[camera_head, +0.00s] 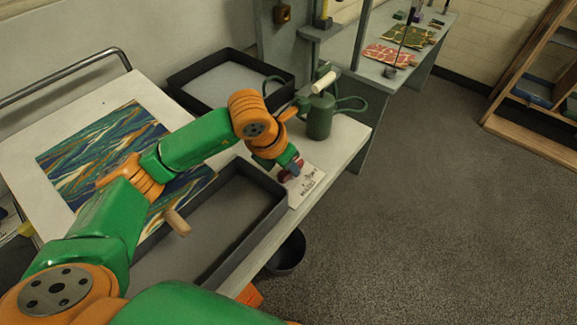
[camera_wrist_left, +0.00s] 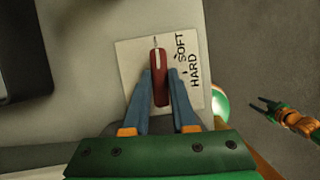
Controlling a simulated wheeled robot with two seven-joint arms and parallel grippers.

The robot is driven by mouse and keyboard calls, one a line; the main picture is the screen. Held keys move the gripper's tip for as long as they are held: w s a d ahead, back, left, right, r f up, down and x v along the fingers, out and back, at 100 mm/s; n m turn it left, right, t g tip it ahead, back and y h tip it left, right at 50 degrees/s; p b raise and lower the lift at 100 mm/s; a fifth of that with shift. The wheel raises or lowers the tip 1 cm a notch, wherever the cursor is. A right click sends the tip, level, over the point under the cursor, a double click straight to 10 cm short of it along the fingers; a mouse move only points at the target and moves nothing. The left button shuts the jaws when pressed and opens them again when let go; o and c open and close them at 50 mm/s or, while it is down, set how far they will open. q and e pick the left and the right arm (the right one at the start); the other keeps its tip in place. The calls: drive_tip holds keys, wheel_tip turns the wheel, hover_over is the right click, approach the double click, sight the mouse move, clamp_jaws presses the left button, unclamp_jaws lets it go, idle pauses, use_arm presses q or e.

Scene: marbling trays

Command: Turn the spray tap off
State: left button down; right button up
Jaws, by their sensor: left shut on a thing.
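The spray tap is a dark red lever (camera_wrist_left: 160,88) with a white stripe on a white plate (camera_wrist_left: 132,60) lettered SOFT and HARD. In the wrist view the lever's striped end points up the picture, with both words to its right. In the head view the plate (camera_head: 308,182) lies at the bench's right edge. My left gripper (camera_wrist_left: 160,74) is shut on the lever, one blue finger on each side; in the head view the gripper (camera_head: 291,169) partly hides it. My right gripper (camera_wrist_left: 266,104) shows small in the wrist view, open and empty, away over the floor.
A dark empty tray (camera_head: 270,223) lies left of the plate. A green can (camera_head: 320,118) with a hose stands behind it, near another dark tray (camera_head: 190,98). A patterned sheet (camera_head: 85,160) lies at left. A dark bucket (camera_head: 290,258) stands below the bench.

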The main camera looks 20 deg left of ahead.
sight(281, 176)
use_arm(q)
drive_tip(key=shift+n, duration=0.5)
drive_tip(key=c, duration=0.7)
unclamp_jaws()
drive_tip(key=shift+r, duration=0.1)
drive_tip(key=b+v, duration=0.1)
drive_tip(key=v, duration=0.6)
drive_tip(key=shift+d, duration=0.1)
drive_tip(key=shift+s, duration=0.1)
